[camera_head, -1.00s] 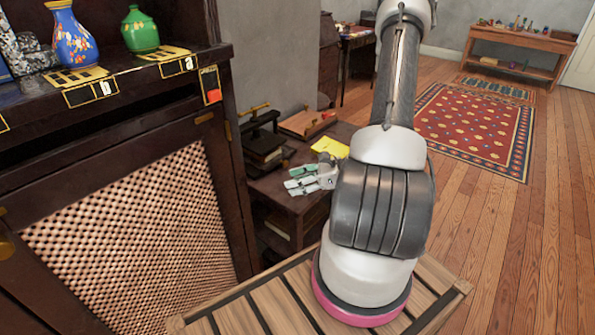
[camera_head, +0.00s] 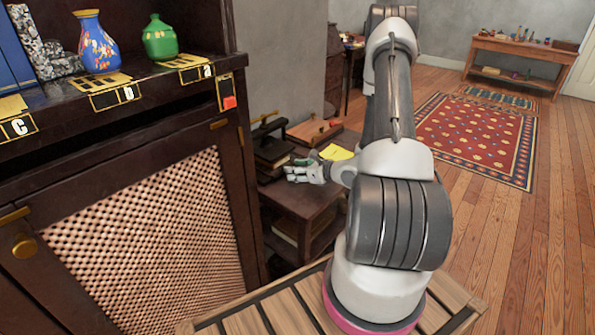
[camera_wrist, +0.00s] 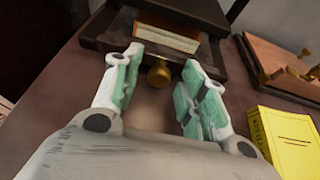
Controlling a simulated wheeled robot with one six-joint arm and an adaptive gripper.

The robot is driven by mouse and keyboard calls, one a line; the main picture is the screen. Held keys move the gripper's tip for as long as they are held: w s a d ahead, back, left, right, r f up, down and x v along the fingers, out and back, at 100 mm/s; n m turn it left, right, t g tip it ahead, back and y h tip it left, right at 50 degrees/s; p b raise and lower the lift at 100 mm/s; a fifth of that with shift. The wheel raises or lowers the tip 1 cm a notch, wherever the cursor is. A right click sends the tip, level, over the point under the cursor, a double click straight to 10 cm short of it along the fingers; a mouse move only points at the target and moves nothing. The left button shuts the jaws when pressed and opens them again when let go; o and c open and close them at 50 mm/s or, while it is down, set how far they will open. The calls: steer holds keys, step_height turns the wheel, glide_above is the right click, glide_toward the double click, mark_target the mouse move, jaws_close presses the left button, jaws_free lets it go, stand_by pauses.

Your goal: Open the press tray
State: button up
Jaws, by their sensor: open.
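The book press (camera_head: 276,150) stands on the small dark side table (camera_head: 305,205), right of the cabinet. In the wrist view its dark tray (camera_wrist: 120,38) faces me, with a round brass knob (camera_wrist: 159,73) at its front. A book (camera_wrist: 166,36) with cream pages lies in the press above the tray. My gripper (camera_wrist: 160,82) is open, its two green-padded fingers on either side of the knob in the picture. I cannot tell whether they touch it. In the head view my gripper (camera_head: 300,172) is in front of the press.
A yellow booklet (camera_wrist: 285,140) lies on the table to the right of my gripper. A wooden box (camera_wrist: 285,65) sits behind it. The cabinet (camera_head: 150,240) with a woven panel stands close on the left, with vases on its shelf.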

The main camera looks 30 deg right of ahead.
jaws_close()
steer(key=s+d, duration=0.1)
steer(key=s, duration=0.4)
steer(key=s+d, duration=0.2)
steer(key=s, duration=0.2)
steer(key=s+d, duration=0.2)
steer(key=s, duration=0.3)
steer(key=shift+s+d, duration=0.15)
steer(key=shift+s, duration=0.15)
jaws_free()
steer(key=v, duration=1.2)
